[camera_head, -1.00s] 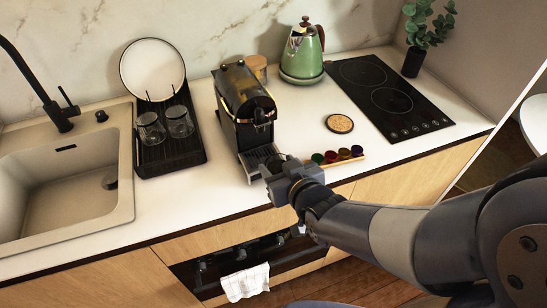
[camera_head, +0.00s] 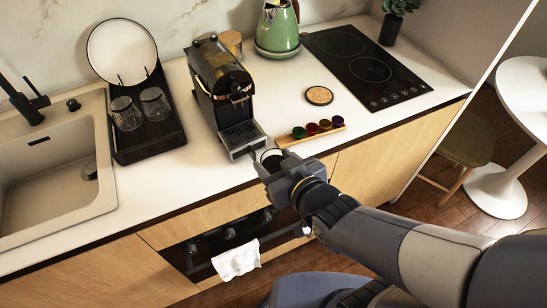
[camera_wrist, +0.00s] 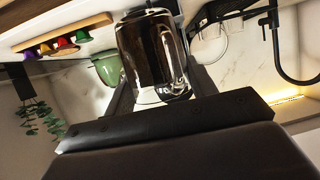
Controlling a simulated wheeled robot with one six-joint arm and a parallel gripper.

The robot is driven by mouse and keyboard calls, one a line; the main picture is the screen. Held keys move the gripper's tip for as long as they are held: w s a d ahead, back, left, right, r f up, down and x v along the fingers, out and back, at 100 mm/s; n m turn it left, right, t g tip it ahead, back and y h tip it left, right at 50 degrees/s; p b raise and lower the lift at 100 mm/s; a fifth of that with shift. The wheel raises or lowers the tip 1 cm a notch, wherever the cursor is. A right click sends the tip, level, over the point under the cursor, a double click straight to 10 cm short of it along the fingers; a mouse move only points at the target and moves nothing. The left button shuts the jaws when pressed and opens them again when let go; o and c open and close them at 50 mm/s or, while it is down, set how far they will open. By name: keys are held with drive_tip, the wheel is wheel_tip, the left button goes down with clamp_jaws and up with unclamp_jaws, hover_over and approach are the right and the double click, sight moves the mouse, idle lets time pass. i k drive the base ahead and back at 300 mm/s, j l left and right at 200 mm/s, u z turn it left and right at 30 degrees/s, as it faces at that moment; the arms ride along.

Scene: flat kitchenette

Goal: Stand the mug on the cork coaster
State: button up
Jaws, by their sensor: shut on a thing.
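The mug (camera_head: 271,155) is small in the head view, with a pale rim and dark inside, partly hidden by my gripper (camera_head: 268,166). My gripper is shut on it near the counter's front edge, just in front of the coffee machine. In the wrist view, a glossy, dark, glass-like cylinder, apparently the mug (camera_wrist: 152,50), sits between the two fingers; the dark machine behind makes its outline hard to read. The cork coaster (camera_head: 319,95) lies flat and empty on the counter, farther back and to the right, apart from the mug.
The coffee machine (camera_head: 222,88) stands behind my gripper. A wooden strip of coloured capsules (camera_head: 312,131) lies between gripper and coaster. The hob (camera_head: 368,68) is right of the coaster, the green kettle (camera_head: 278,30) behind it. A rack with glasses (camera_head: 148,125) is at left.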

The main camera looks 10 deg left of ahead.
sight(321, 97)
drive_tip(key=i+l, duration=0.4)
drive_tip(key=l, duration=0.15)
drive_tip(key=i+l, duration=0.4)
drive_tip(key=l, duration=0.1)
